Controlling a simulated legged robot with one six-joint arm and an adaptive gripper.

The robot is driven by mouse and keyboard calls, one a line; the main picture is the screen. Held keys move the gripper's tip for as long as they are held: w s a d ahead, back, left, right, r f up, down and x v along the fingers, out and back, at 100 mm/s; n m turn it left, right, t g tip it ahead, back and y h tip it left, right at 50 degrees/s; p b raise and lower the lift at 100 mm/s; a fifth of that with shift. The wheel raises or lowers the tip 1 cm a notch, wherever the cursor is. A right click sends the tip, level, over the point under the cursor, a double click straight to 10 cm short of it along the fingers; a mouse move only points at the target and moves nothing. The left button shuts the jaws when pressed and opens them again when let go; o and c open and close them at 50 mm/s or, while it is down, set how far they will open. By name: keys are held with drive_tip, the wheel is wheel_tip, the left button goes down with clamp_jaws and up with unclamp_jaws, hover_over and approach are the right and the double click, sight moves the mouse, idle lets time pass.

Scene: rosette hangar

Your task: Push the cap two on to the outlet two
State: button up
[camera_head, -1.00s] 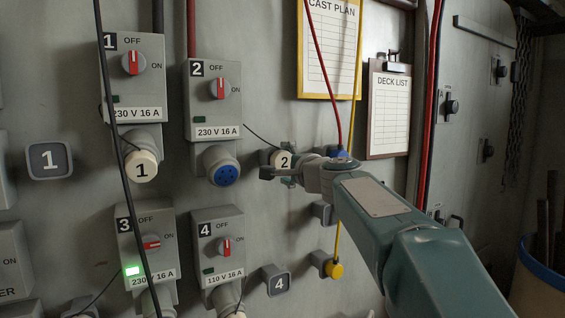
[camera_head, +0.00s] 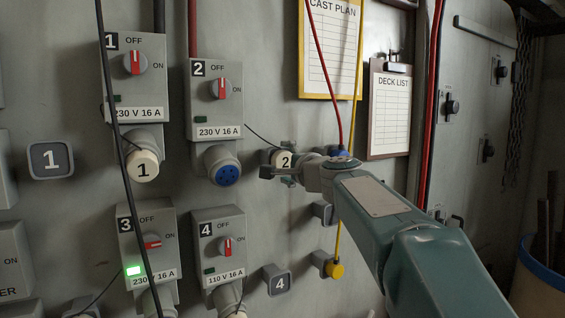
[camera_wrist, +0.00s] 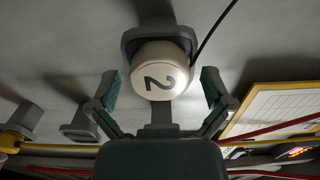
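Cap two (camera_head: 285,160) is a white round cap marked 2, on a grey holder on the wall; it also shows in the wrist view (camera_wrist: 160,78), with its holder (camera_wrist: 150,36) behind it. A thin dark cord runs from it. My gripper (camera_wrist: 160,90) is open, with one finger on each side of the cap and gaps to both. In the head view my gripper (camera_head: 283,172) is at the cap and partly covers it. Outlet two (camera_head: 223,165) is uncovered, with a blue socket face, below switch box 2 (camera_head: 214,98) to the left.
Outlet one wears cap 1 (camera_head: 142,165). A black cable (camera_head: 121,160) hangs in front at the left. Red and yellow cables hang behind my arm. Empty holder 4 (camera_head: 277,281) and a yellow plug (camera_head: 334,270) sit lower down. The wall between outlet two and cap two is mostly clear.

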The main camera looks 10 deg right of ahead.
sight(286, 162)
drive_tip(key=c, duration=1.2)
drive_tip(key=shift+c, duration=0.2)
drive_tip(key=shift+s, duration=0.2)
drive_tip(key=shift+v, duration=2.8)
